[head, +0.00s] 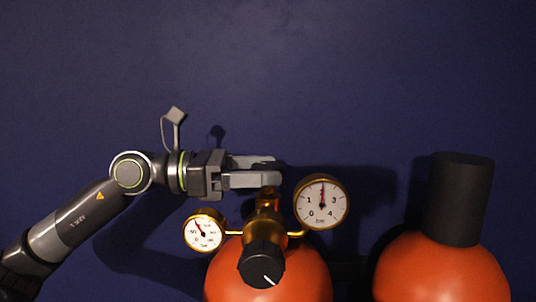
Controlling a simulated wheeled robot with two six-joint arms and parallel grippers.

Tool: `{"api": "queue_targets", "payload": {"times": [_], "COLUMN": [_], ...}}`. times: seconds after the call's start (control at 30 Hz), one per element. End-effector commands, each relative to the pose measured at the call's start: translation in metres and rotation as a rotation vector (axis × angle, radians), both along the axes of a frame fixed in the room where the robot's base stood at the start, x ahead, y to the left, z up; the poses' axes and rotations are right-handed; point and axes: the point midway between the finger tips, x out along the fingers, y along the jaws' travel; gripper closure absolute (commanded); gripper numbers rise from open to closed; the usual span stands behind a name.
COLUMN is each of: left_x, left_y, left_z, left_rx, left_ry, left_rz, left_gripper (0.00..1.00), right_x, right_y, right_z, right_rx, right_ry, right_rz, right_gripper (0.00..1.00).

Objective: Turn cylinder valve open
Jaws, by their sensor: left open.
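An orange cylinder (310,278) stands at the bottom middle of the head view with a brass valve and regulator (266,203) on top. A black knob (262,264) with a white mark faces me. A small gauge (205,231) is on the left and a larger gauge (321,202) on the right. My left gripper (278,172) comes in from the left, its fingers level and pointing right, over the top of the brass valve. It is open. The fingers hide the valve's top, so I cannot tell whether they touch it. My right gripper is not in view.
A second orange cylinder (440,274) with a black cap (460,198) stands at the right. A dark blue wall (300,70) is behind everything. The space above the cylinders is clear.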

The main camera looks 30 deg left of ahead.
Motion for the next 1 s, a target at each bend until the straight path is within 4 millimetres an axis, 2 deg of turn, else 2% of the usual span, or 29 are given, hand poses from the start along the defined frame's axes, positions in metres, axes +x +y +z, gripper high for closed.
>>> {"api": "queue_targets", "payload": {"times": [0.03, 0.2, 0.63, 1.0], "left_x": [0.0012, 0.0054, 0.0077, 0.0077], "left_y": [-0.0033, -0.0090, -0.0114, -0.0112], "left_z": [0.0033, 0.0025, 0.0009, 0.0011], "left_rx": [-0.002, -0.002, -0.002, -0.002], "left_ry": [0.000, -0.001, 0.000, 0.000], "left_rz": [-0.003, 0.002, 0.006, 0.006], "left_gripper": [0.30, 0.30, 0.30, 0.74], "right_x": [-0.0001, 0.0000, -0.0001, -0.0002], "right_y": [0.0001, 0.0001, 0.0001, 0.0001], "right_z": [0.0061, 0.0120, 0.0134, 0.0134], "right_rx": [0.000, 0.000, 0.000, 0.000], "right_ry": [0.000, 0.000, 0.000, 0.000], "right_rz": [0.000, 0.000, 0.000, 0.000], "right_gripper": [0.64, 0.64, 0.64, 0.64]}}
